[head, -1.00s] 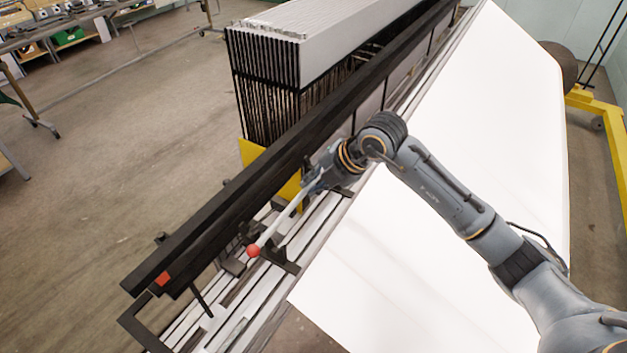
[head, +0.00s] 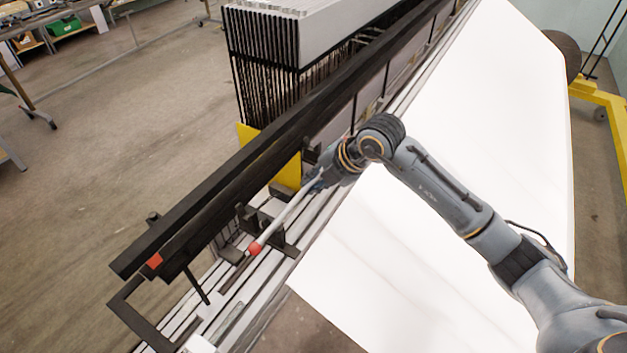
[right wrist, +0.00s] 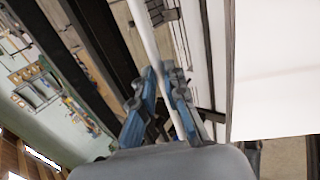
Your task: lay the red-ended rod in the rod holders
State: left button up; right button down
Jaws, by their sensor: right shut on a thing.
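The rod (head: 285,217) is thin and pale with a red end (head: 254,248) that points down-left in the head view. My right gripper (head: 316,184) is shut on the rod near its upper visible part; the rod slopes from it over the machine's rails. In the right wrist view the pale rod (right wrist: 147,38) runs between the blue fingers of my right gripper (right wrist: 163,82). A black bracket (head: 290,249), which looks like a rod holder, stands beside the red end. Whether the rod touches it I cannot tell. My left gripper is not in view.
A long black beam (head: 205,213) with a red mark runs beside the rod. A yellow plate (head: 286,172) and a rack of dark frames (head: 262,75) stand behind. A large white sheet (head: 400,250) slopes on the right, under my right arm. Open floor lies left.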

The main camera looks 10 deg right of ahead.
dwell(0.4)
jog(key=c, duration=1.3)
grip_release()
jog(key=v, duration=1.2)
jog(key=shift+s+f, duration=0.1)
